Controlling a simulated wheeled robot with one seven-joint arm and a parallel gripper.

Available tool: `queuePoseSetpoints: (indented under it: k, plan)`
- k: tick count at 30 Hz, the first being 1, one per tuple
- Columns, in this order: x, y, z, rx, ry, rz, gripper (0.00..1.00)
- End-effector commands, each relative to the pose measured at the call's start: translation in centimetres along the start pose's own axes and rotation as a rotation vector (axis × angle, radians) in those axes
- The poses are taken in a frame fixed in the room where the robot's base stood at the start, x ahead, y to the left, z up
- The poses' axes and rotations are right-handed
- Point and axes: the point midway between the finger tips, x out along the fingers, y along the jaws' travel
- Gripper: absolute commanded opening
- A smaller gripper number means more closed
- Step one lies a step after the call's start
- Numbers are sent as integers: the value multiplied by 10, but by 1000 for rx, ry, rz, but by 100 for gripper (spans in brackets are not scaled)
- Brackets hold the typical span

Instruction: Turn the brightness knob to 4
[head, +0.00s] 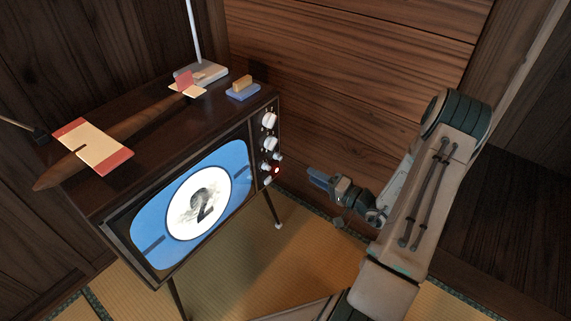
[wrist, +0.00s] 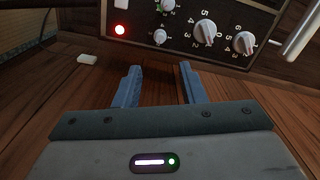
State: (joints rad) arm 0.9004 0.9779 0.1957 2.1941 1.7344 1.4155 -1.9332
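A dark wooden television stands at the left in the head view, its screen (head: 200,205) lit with a "2". Its knob panel has two large white knobs, an upper one (head: 269,120) and a lower one (head: 269,143), above smaller knobs (head: 266,168). In the wrist view two large knobs (wrist: 208,33) (wrist: 244,42) have numbers around them; a smaller knob (wrist: 160,37) lies between the fingertips' line and the panel top. I cannot read which is brightness. My gripper (wrist: 158,72) is open and empty, apart from the panel.
A red light (wrist: 120,30) glows beside the small knobs. A model plane (head: 95,145), a blue-based block (head: 243,90) and a pale antenna base (head: 202,73) sit on the television. A wooden wall stands behind. Tatami floor (head: 300,240) is clear below my gripper.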

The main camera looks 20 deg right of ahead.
Motion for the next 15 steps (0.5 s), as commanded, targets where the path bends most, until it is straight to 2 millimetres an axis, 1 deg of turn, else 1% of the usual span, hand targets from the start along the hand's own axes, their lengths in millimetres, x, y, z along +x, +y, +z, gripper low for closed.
queuePoseSetpoints:
  k: [1,9,12,15]
  plan:
    - [11,1,2,-1,-4,-2,37]
    - [69,2,2,0,-4,-2,37]
    - [87,1,1,-1,-3,-2,37]
    - [101,1,1,-1,-3,0,37]
